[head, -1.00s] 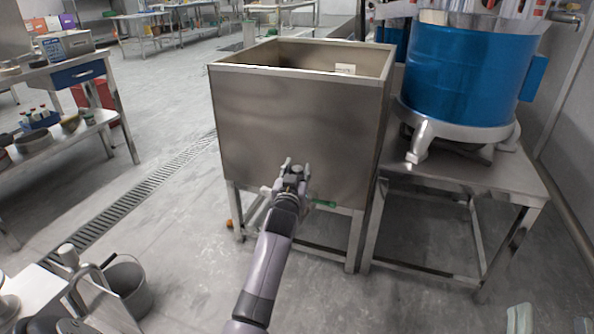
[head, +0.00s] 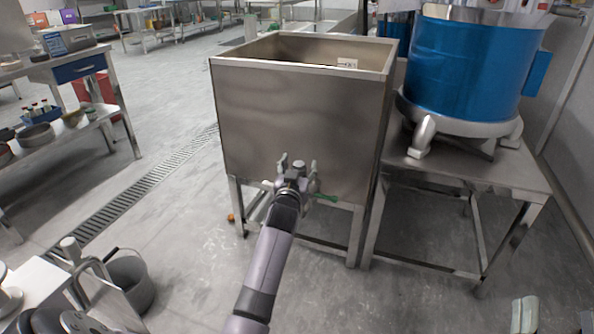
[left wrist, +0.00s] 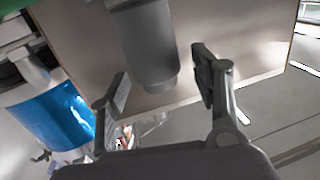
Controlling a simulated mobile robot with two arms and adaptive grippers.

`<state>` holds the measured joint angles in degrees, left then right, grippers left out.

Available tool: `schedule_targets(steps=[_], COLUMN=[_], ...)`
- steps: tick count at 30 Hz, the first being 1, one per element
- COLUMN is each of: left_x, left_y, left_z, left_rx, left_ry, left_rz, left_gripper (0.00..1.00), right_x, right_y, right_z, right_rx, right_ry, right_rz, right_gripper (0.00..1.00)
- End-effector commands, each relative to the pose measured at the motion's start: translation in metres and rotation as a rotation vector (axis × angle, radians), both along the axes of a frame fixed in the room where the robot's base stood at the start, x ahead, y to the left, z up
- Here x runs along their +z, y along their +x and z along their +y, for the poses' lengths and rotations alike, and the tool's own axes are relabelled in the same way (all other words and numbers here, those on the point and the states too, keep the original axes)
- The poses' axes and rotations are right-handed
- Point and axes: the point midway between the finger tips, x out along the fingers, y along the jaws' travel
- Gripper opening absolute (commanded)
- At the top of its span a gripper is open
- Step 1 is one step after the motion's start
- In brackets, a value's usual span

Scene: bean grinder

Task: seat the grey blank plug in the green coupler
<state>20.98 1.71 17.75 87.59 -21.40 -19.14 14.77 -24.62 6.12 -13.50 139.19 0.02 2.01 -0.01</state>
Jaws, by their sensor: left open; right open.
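My left gripper (head: 298,164) is open in front of the lower front wall of the steel tank (head: 300,110). A grey cylinder (left wrist: 146,45) shows between its spread fingers in the left wrist view, with clear gaps on both sides. I cannot tell whether this cylinder is the blank plug or part of the tank's outlet. A small green part (head: 326,197) sticks out to the right of the gripper, low on the tank. Green also shows in the top left corner of the left wrist view. I cannot make out the green coupler for certain. My right gripper is not in view.
A blue drum (head: 465,70) stands on a steel stand (head: 480,180) right of the tank. A small orange thing (head: 231,218) lies near the tank's left leg. A grey bucket (head: 132,284) is at lower left. The floor left of the tank is mostly clear.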

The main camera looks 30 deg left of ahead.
Motion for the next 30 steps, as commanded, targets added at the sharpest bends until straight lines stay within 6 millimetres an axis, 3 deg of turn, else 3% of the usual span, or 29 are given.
schedule_targets(steps=[5, 18, 30], left_x=[0.000, 0.002, 0.003], left_y=[-0.018, -0.095, -0.108], left_z=[-0.009, -0.043, -0.049], left_rx=[-0.001, -0.001, 0.000], left_ry=[0.000, 0.000, 0.001], left_rz=[-0.002, -0.003, -0.005], left_gripper=[0.58, 0.58, 0.58], right_x=[0.000, 0.000, 0.000], right_y=[0.000, 0.000, 0.000], right_z=[0.000, 0.001, 0.001], right_rx=[0.001, 0.001, 0.001], right_ry=[0.000, 0.000, 0.000], right_rz=[0.000, 0.000, 0.000], right_gripper=[0.55, 0.55, 0.55])
